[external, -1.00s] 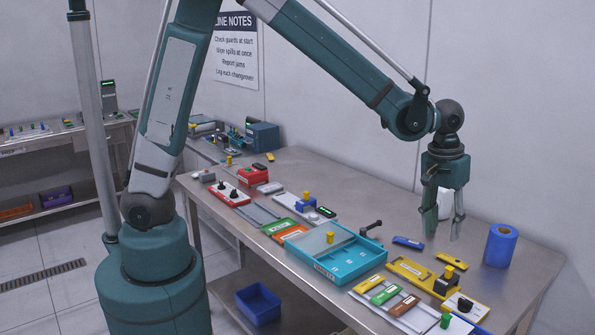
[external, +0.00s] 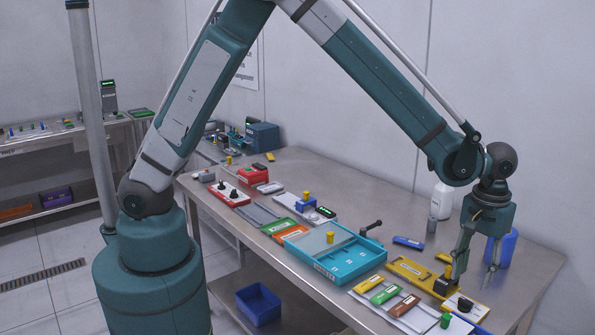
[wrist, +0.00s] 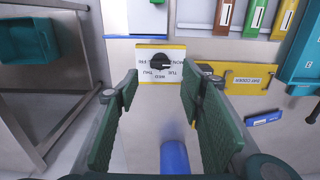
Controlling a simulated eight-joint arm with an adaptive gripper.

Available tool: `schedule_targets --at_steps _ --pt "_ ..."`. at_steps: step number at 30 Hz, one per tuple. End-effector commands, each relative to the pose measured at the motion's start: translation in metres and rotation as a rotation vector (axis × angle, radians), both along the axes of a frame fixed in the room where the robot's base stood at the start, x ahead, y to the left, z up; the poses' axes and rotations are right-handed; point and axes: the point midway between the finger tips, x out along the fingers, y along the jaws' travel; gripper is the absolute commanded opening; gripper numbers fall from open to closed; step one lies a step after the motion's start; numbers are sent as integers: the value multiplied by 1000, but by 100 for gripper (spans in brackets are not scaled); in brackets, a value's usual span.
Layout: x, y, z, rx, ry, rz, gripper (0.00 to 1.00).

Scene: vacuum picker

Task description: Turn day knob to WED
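The day knob (wrist: 160,61) is black and round with a raised grip bar. It sits on a white and yellow dial plate (wrist: 148,85) with day labels, upside down in the wrist view; THU, WED and TUE can be made out. Which label the knob points at is too small to tell. The knob also shows in the external view (external: 465,304) near the table's front edge. My gripper (wrist: 160,88) is open and empty, its two green fingers spread to either side of the dial in the wrist view. In the external view my gripper (external: 470,278) hangs above the knob, apparently not touching it.
A yellow DAY CODER plate (wrist: 245,77) lies beside the dial. A blue cylinder (wrist: 174,157) stands behind my gripper. The table's right side is mostly clear.

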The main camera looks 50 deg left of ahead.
Motion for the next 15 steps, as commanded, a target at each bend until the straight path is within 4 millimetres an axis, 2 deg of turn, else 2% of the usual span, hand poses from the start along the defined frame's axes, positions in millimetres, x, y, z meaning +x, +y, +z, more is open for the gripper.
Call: schedule_targets --at_steps 8,15 --pt "0 0 -3 0 0 0 39" --pt "1 0 -20 0 0 0 39"
